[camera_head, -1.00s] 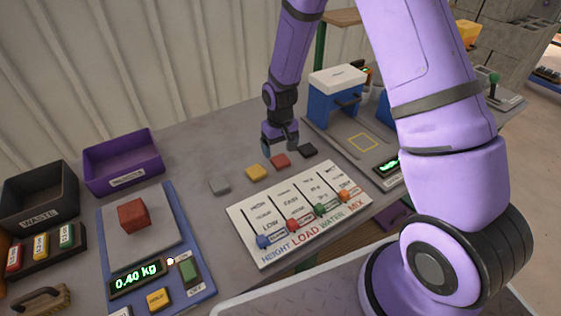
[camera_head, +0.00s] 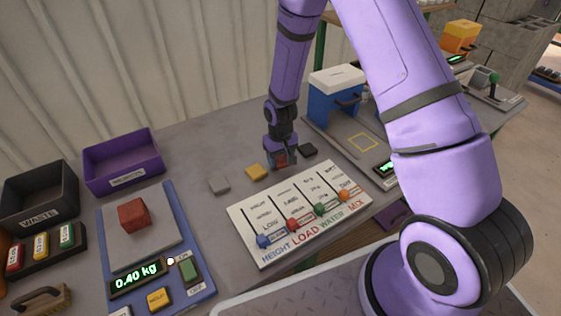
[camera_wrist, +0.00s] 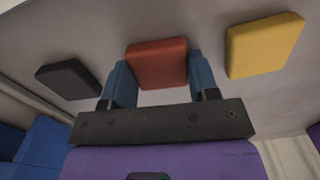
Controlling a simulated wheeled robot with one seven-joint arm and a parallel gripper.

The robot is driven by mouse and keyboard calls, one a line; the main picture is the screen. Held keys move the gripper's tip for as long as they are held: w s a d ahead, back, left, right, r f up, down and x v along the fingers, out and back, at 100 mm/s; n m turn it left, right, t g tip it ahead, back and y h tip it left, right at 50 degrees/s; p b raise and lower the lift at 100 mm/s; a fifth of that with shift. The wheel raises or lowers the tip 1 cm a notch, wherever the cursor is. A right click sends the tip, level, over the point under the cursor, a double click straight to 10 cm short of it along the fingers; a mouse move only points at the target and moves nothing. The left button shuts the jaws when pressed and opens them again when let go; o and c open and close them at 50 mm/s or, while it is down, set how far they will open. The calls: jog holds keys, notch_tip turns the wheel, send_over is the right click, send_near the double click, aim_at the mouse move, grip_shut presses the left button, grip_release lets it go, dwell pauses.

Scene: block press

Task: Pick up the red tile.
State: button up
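The red tile (camera_wrist: 157,63) lies on the grey table, between the black tile (camera_wrist: 68,79) and the yellow tile (camera_wrist: 264,45) in the wrist view. My gripper (camera_wrist: 160,78) is down at the red tile, with one blue finger on either side of its near part. Narrow gaps seem to show beside the fingers, so it looks open around the tile. In the head view my gripper (camera_head: 281,163) partly hides the red tile (camera_head: 281,160). The yellow tile (camera_head: 257,172) and black tile (camera_head: 308,150) flank it.
A grey tile (camera_head: 219,184) lies further left. A lettered white board (camera_head: 290,222) with coloured sliders is in front. A scale (camera_head: 142,236) bearing a red block (camera_head: 134,215) reads 0.40 kg. A blue-and-white press (camera_head: 337,92) stands behind right.

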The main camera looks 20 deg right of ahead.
aim_at(280, 161)
jog(key=shift+r, duration=0.1)
jog(key=shift+r, duration=0.45)
jog(key=r, duration=0.1)
jog(key=s+r, duration=0.1)
jog(key=shift+a+r, duration=0.25)
jog(key=shift+r, duration=0.05)
jog(key=s+a, duration=0.2)
jog(key=s, duration=0.2)
jog(key=s+a+r, duration=0.1)
jog(key=s+a, duration=0.1)
jog(key=s, duration=0.3)
jog(key=s+a, duration=0.2)
jog(key=s, duration=0.2)
jog(key=shift+s+a+r, duration=0.15)
jog(key=shift+s+a, duration=0.05)
jog(key=shift+a, duration=0.1)
